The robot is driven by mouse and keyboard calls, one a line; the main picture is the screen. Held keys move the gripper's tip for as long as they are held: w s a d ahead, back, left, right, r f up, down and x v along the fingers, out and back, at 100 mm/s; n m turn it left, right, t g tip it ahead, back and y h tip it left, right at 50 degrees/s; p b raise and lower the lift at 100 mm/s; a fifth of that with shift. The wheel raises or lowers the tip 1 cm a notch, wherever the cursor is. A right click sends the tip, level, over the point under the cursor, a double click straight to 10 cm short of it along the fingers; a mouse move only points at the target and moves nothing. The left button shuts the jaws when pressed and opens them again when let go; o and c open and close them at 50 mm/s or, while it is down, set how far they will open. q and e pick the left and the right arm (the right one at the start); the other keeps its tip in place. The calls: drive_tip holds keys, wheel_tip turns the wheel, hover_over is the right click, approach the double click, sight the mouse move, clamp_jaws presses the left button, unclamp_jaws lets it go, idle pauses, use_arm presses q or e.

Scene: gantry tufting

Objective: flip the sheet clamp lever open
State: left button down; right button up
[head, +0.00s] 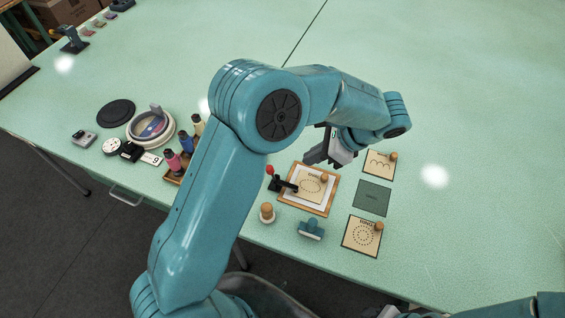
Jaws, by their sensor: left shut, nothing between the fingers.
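The sheet clamp (283,186) is a small black clamp at the left edge of a wood-framed board (308,208). Its lever carries a red knob (270,170), which stands up at the clamp's left end. A cream sheet (311,187) with a dotted oval lies on the board, with a round wooden knob on it. My left gripper (315,158) is shut and empty, above and beyond the board's far edge, apart from the lever. My right arm crosses the bottom right corner; its gripper (385,312) is mostly cut off by the bottom edge.
Pattern cards (361,236) and a dark green square (372,198) lie right of the board. A wooden stamp (267,212) and a blue-handled tool (311,229) stand in front. Thread spools (186,142) in a wooden tray are left, partly behind my left arm. The table's right side is clear.

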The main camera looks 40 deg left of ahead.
sight(273, 169)
use_arm(q)
drive_tip(key=shift+s+a+r+p+x, duration=0.1)
drive_tip(key=shift+a+r+p+x, duration=0.15)
drive_tip(key=shift+x, duration=1.35)
drive_tip(key=shift+s+a+r+p+x, duration=0.2)
drive_tip(key=shift+a+p+x, duration=0.1)
drive_tip(key=shift+x, duration=1.3)
drive_tip(key=shift+s+a+r+p+x, duration=0.1)
drive_tip(key=shift+a+r+p+x, duration=0.15)
drive_tip(key=shift+x, duration=1.3)
drive_tip(key=shift+w, duration=0.1)
drive_tip(key=shift+a+h, duration=0.25)
drive_tip(key=shift+h, duration=0.15)
